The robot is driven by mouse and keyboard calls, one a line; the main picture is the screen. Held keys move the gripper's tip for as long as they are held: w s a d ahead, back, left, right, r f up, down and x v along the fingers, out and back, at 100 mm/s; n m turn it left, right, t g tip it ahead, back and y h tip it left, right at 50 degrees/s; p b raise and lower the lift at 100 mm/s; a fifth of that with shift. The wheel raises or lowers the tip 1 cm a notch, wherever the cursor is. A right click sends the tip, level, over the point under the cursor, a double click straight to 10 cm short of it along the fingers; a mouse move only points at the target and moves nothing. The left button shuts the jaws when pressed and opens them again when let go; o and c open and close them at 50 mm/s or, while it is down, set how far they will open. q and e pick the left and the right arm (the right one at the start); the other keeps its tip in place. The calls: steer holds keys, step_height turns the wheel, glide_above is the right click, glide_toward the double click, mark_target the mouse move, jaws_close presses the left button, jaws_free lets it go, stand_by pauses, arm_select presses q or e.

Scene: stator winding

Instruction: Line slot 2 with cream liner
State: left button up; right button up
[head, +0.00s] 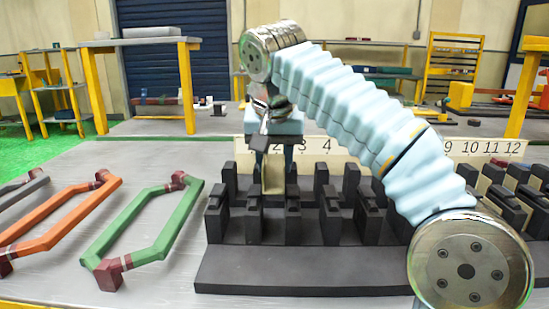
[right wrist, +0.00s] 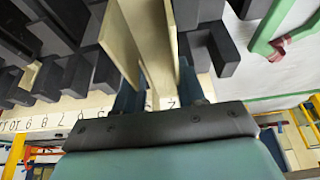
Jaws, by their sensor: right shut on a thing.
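The cream liner (head: 273,174) is a pale folded channel, upright between dark teeth on the left part of the stator block (head: 300,276). It lines up roughly with number 2 on the number strip (head: 352,150). My right gripper (head: 272,150) is shut on its upper end. In the right wrist view the liner (right wrist: 147,40) extends from between the fingers (right wrist: 160,92) down among the dark teeth (right wrist: 205,45). I cannot tell how deep it sits or whether it touches the slot floor. My left gripper is out of view.
A green coil (head: 142,232), an orange coil (head: 65,215) and a dark grey coil (head: 22,184) lie on the table left of the block. Cream material (head: 484,186) shows among the teeth at right. My right arm hides the block's middle.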

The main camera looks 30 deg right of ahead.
mark_target(274, 175)
steer(key=shift+f, duration=0.3)
steer(key=shift+s+f+b, duration=0.1)
steer(key=shift+f+b, duration=1.55)
steer(key=shift+f, duration=0.15)
steer(key=shift+a, duration=0.1)
steer(key=o, duration=0.9)
steer(key=shift+r+p, duration=0.8)
steer(key=shift+p, duration=0.15)
